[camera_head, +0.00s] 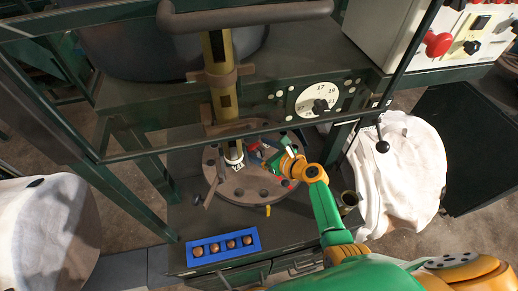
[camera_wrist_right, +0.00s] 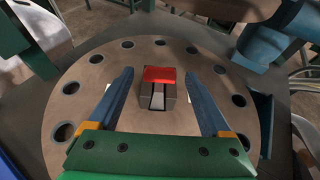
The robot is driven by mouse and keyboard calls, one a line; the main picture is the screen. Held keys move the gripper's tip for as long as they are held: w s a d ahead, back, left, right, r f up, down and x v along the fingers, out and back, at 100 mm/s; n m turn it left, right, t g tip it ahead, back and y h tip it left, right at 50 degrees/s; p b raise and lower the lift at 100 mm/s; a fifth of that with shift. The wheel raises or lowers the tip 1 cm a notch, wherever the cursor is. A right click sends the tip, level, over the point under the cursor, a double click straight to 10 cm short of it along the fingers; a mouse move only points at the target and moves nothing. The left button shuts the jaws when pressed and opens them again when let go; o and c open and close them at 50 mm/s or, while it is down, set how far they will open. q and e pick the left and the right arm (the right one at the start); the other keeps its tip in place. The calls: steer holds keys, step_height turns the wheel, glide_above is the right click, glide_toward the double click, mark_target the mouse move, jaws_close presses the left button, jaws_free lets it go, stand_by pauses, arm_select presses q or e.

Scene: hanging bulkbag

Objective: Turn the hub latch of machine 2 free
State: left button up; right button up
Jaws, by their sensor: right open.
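The hub latch (camera_wrist_right: 158,88), a small grey block with a red top, sits near the middle of the round plate with holes (camera_wrist_right: 88,82) in the right wrist view. The plate also shows in the head view (camera_head: 236,187). My right gripper (camera_wrist_right: 166,76) is open, with one blue finger on each side of the latch and clear gaps between. In the head view my right gripper (camera_head: 262,153) is over the plate, partly hiding the hub. My left gripper is not in view.
A blue tray (camera_head: 222,258) with several round brown pieces lies at the front. A numbered dial (camera_head: 320,99) and a lever with a black knob (camera_head: 382,146) are to the right.

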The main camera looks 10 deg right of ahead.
steer(key=shift+w+f, duration=0.1)
steer(key=shift+w, duration=0.05)
steer(key=shift+c, duration=0.4)
steer(key=shift+s, duration=0.25)
steer(key=c, duration=0.7)
jaws_close()
steer(key=shift+w+d+n+g+y+b, duration=0.15)
steer(key=shift+n+g+y+b, duration=0.1)
steer(key=shift+n+y+b, duration=0.2)
steer(key=shift+d+n+g+y+b, duration=0.15)
steer(key=shift+n+g+y+b, duration=0.15)
steer(key=shift+y+b, duration=0.2)
steer(key=n+g+y+b, duration=0.1)
steer(key=b, duration=0.1)
steer(key=n+g+y+b, duration=0.1)
steer(key=shift+w+d+f+n+b, duration=0.15)
steer(key=shift+w+d+n+b, duration=0.05)
steer(key=shift+n+b, duration=0.15)
arm_select(q)
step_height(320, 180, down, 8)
steer(key=b, duration=0.2)
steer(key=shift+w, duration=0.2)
arm_select(e)
steer(key=shift+w+r+n+g+y, duration=0.1)
steer(key=shift+r+n+g+y, duration=0.15)
steer(key=shift+n+g+y, duration=0.5)
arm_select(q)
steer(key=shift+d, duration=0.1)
